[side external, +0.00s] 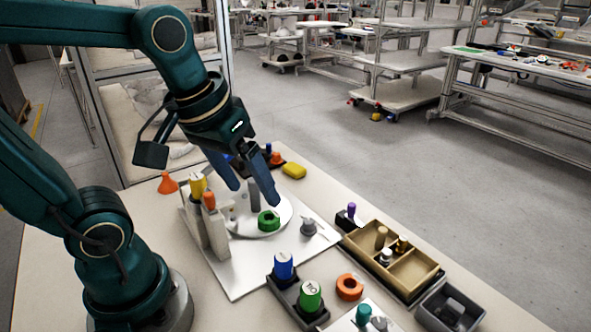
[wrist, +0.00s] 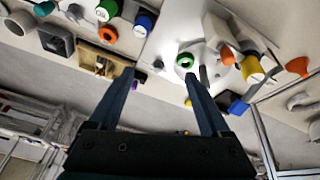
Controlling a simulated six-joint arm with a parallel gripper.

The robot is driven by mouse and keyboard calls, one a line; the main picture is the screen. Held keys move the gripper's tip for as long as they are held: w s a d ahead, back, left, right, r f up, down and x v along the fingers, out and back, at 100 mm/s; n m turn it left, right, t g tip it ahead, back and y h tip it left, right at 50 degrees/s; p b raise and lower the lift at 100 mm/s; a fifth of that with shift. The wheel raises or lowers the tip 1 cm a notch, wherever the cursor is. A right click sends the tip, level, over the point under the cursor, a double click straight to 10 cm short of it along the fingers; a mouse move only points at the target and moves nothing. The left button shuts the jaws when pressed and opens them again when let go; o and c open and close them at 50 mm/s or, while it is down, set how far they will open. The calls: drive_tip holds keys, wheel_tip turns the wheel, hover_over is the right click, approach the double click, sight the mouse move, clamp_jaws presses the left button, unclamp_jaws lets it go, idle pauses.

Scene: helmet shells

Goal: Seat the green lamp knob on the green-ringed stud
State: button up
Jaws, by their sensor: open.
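A green knob with a white-marked top (side external: 310,296) stands upright in a dark tray at the front of the table; it also shows at the top of the wrist view (wrist: 106,10). A thick green ring (side external: 268,220) sits on the round white disc (side external: 248,228) of the pale base plate. It shows in the wrist view (wrist: 185,60) with a pale centre; I cannot clearly make out the stud. My gripper (side external: 255,195) is open and empty, pointing down above the disc, behind the green ring and well apart from the green knob. Both fingers show in the wrist view (wrist: 157,74).
A blue knob (side external: 284,267) stands beside the green one. An orange ring (side external: 349,287) lies to their right. A tan divided box (side external: 413,277) holds small pegs. Upright blocks with yellow (side external: 197,187) and orange (side external: 209,201) tops stand left of the disc.

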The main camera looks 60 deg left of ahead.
drive_tip(key=s+d+m, duration=0.1)
drive_tip(key=m, duration=0.1)
drive_tip(key=s+d+f+m+t, duration=0.1)
drive_tip(key=s+m, duration=0.1)
drive_tip(key=shift+f, duration=0.1)
idle(0.7)
